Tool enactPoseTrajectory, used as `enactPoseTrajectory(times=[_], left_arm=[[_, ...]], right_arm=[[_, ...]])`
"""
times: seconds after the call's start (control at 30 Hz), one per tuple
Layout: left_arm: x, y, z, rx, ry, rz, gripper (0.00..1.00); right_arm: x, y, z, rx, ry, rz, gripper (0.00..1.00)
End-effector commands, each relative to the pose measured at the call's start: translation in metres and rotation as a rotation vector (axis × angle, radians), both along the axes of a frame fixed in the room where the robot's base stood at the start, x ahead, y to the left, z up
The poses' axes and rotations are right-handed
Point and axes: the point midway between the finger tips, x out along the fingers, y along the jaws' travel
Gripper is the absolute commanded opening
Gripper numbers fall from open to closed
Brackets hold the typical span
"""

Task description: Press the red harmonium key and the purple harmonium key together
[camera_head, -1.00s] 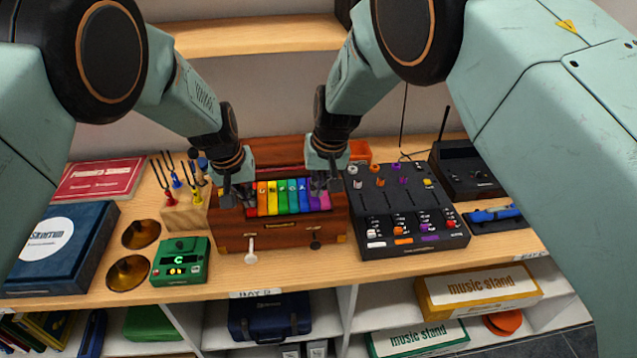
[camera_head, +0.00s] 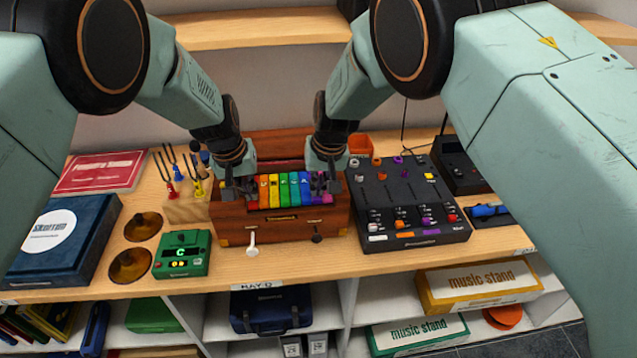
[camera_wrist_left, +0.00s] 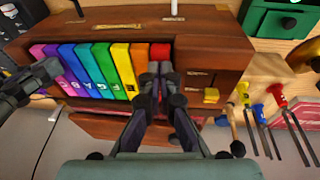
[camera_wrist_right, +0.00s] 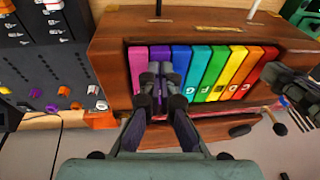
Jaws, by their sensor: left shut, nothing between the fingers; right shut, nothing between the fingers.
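The wooden harmonium (camera_head: 290,228) stands on the shelf top with a row of rainbow keys. In the left wrist view the red key (camera_wrist_left: 160,51) is at the right end of the row. My left gripper (camera_head: 239,190) is shut and empty, its tips over the red key's near part. In the right wrist view the purple key (camera_wrist_right: 160,53) is beside the pink end key (camera_wrist_right: 138,66). My right gripper (camera_head: 324,188) is shut and empty, its tips over the purple key. I cannot tell whether either key is pushed down.
A black mixer (camera_head: 408,200) stands close to the harmonium's right. Tuning forks in a wooden block (camera_head: 186,211) and a green tuner (camera_head: 182,255) are at its left. Brass cymbals (camera_head: 129,266) and a blue box (camera_head: 62,244) lie further left.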

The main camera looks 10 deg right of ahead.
Motion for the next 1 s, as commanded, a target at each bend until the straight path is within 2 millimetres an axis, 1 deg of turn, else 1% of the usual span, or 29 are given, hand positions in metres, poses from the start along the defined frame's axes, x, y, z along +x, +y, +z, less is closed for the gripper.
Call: enactPoseTrajectory(times=[0.5, 0.83, 1.0], left_arm=[[0.000, 0.000, 0.000, 0.000, 0.000, 0.000, 0.00], [0.000, 0.000, -0.011, 0.000, 0.000, 0.001, 0.00], [0.000, 0.000, -0.012, 0.000, 0.000, 0.001, 0.00]], right_arm=[[0.001, 0.000, -0.008, 0.000, -0.001, 0.000, 0.00], [0.000, 0.000, -0.008, 0.000, 0.000, 0.000, 0.00], [0.000, 0.000, -0.008, 0.000, 0.000, 0.000, 0.00]])
